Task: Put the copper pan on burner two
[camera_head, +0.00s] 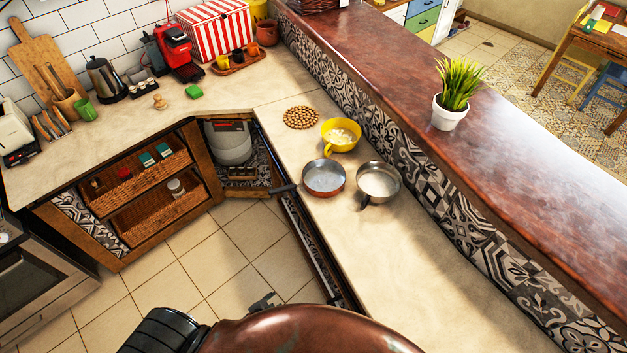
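The copper pan (324,179) sits upright on the cream counter, with its dark handle pointing left over the counter's front edge. A steel pan (379,182) stands close on its right, and a yellow pot (341,135) with pale contents stands just behind. My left gripper (265,302) shows only in part, low in the view over the floor, in front of the counter and well short of the pan. Its finger opening cannot be made out. My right gripper is not in view. An oven (42,285) stands at the left edge; burner two cannot be made out.
A woven round trivet (301,118) lies behind the pans. The counter (400,270) is clear nearer me. A raised wooden ledge (530,170) with a potted plant (453,95) runs along the right. Cluttered counter and basket shelves lie left.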

